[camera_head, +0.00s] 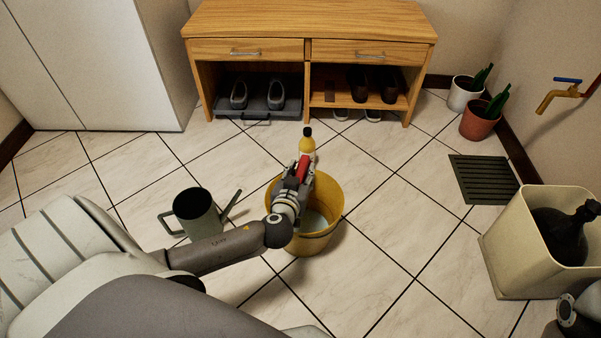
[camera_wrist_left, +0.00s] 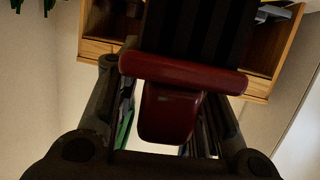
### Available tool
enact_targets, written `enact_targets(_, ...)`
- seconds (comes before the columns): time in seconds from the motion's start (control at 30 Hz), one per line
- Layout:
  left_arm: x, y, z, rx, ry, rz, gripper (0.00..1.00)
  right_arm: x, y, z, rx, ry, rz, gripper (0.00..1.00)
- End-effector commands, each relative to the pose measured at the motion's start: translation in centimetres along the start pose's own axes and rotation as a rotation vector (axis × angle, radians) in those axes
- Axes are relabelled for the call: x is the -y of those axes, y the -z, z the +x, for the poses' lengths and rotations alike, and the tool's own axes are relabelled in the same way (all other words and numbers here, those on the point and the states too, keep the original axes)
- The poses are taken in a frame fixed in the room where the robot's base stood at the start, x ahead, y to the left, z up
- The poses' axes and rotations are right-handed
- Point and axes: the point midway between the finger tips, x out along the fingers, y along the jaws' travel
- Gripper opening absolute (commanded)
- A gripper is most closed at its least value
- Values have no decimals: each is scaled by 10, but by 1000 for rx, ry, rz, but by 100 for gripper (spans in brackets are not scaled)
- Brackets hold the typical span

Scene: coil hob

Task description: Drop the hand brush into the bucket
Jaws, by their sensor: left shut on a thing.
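The yellow bucket (camera_head: 331,212) stands on the tiled floor near the middle of the head view, with its mouth partly hidden by my left arm. My left gripper (camera_head: 300,173) is over the bucket's mouth and is shut on the hand brush. The brush's red part (camera_head: 304,164) shows at the gripper's tip. In the left wrist view the red body of the hand brush (camera_wrist_left: 183,73) lies between the fingers, with a dark bristle block above it.
A watering can (camera_head: 197,216) stands left of the bucket, and a yellow bottle (camera_head: 307,144) behind it. A wooden shoe bench (camera_head: 308,22) is at the back. A cream bin (camera_head: 510,240), a floor drain (camera_head: 484,180) and potted plants are on the right.

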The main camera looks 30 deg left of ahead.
Motion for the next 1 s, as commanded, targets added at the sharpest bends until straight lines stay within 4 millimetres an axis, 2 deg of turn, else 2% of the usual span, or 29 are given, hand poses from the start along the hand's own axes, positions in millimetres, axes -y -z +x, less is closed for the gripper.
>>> enact_targets(0.17, 0, 1, 0, -1, 0, 0, 9, 0, 0, 0, 0, 0, 0, 33)
enact_targets(0.2, 0, 1, 0, -1, 0, 0, 39, 0, 0, 0, 0, 0, 0, 33)
enact_targets(0.37, 0, 1, 0, -1, 0, 0, 59, 0, 0, 0, 0, 0, 0, 33)
enact_targets(0.77, 0, 0, -4, 2, 0, 0, 60, 0, 0, 0, 0, 0, 0, 33)
enact_targets(0.87, 0, -1, -14, 3, -1, -1, 60, 0, 0, 0, 0, 0, 0, 33)
enact_targets(1.0, 0, -2, -38, 4, -1, -2, 60, 0, 0, 0, 0, 0, 0, 33)
